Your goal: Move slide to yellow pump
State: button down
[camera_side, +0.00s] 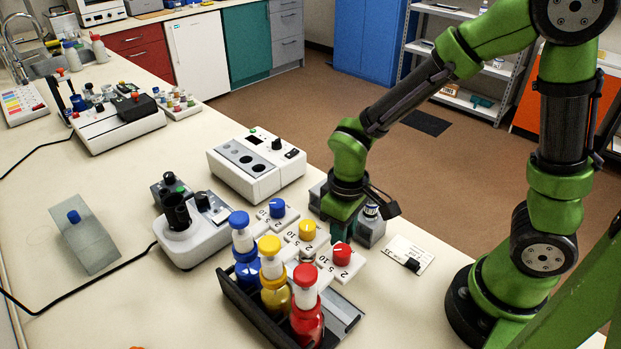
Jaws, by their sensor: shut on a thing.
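The yellow pump (272,276) is a yellow bottle with a white and yellow top. It stands upright between the blue pump (243,250) and the red pump (306,309) in a dark rack (243,304). My gripper (341,237) points down just above or behind the red dial knob (343,254), right of the yellow dial knob (307,230). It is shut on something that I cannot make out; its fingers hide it. I cannot tell for certain which thing is the slide. A grey translucent plate (93,240) with a blue knob lies at the left.
A blue dial knob (277,208) sits behind the yellow one. A small card (409,255) lies at the right. The left front bench is mostly clear.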

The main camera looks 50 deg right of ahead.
dwell(0.3)
jog(key=c, duration=0.8)
grip_release()
jog(key=shift+c, duration=0.2)
jog(key=shift+r, duration=0.1)
notch_tip(320, 180, up, 17)
jog(key=s+d+r+m+t+y, duration=0.1)
jog(key=s+d+m+t+y, duration=0.1)
jog(key=s+d+m+t, duration=0.3)
jog(key=shift+d+r+m+t, duration=0.3)
jog(key=shift+d+m+t, duration=0.1)
jog(key=shift+t, duration=0.7)
